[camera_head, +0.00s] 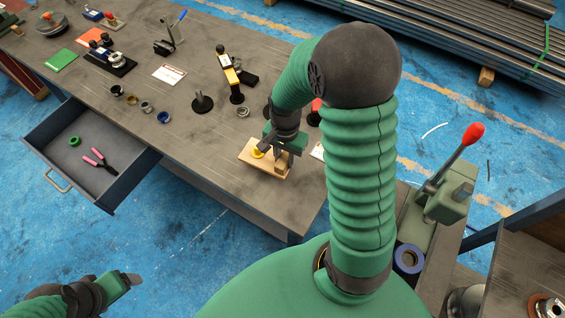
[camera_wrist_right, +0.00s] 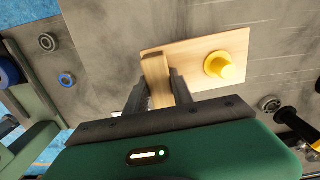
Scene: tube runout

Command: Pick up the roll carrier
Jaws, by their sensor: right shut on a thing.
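The roll carrier is a light wooden board (camera_head: 265,170) with a yellow knob (camera_head: 258,153) and an upright wooden block, near the front edge of the workbench. In the right wrist view the board (camera_wrist_right: 200,55) shows with its yellow knob (camera_wrist_right: 219,66) to the right of the fingers. My right gripper (camera_head: 279,152) reaches down over the board. Its fingers (camera_wrist_right: 159,82) are shut on the wooden block, one on each side. I cannot tell whether the board touches the bench. My left gripper (camera_head: 126,283) is at the lower left, away from the bench; its jaw gap is unclear.
The workbench (camera_head: 215,130) holds a black stand (camera_head: 202,102), a yellow-and-black tool (camera_head: 229,70) and several small rings. An open drawer (camera_head: 90,150) with pink-handled pliers juts from its front. A red-knobbed lever device (camera_head: 447,190) stands at the right.

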